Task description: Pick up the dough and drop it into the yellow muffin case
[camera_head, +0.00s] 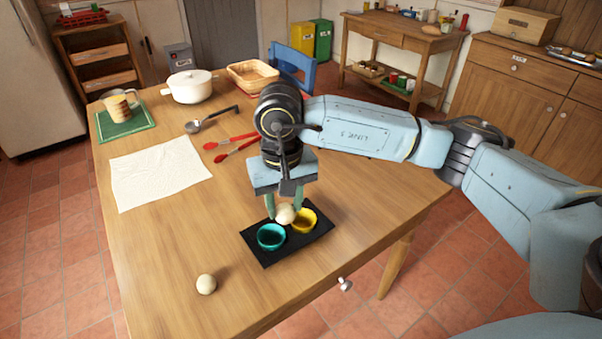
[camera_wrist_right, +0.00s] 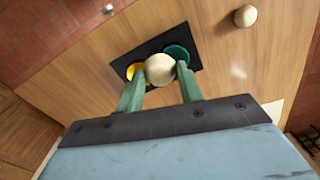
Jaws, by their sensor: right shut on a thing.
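My right gripper (camera_head: 284,212) is shut on a pale dough ball (camera_head: 285,216), which also shows between the green fingers in the right wrist view (camera_wrist_right: 160,69). In the head view the held dough is above the black tray (camera_head: 268,257), between the teal muffin case (camera_head: 271,236) and the yellow muffin case (camera_head: 303,222). The yellow case is partly hidden in the right wrist view (camera_wrist_right: 134,71) by a finger and the dough. A second dough ball (camera_head: 206,284) lies on the table to the left of the tray. My left gripper is not in view.
The wooden table (camera_head: 230,260) carries a white cloth (camera_head: 158,169), red tongs (camera_head: 235,146), a ladle (camera_head: 210,119), a white pot (camera_head: 191,86), a basket (camera_head: 252,74) and a mug (camera_head: 121,105) on a green mat. The table's front left is mostly free.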

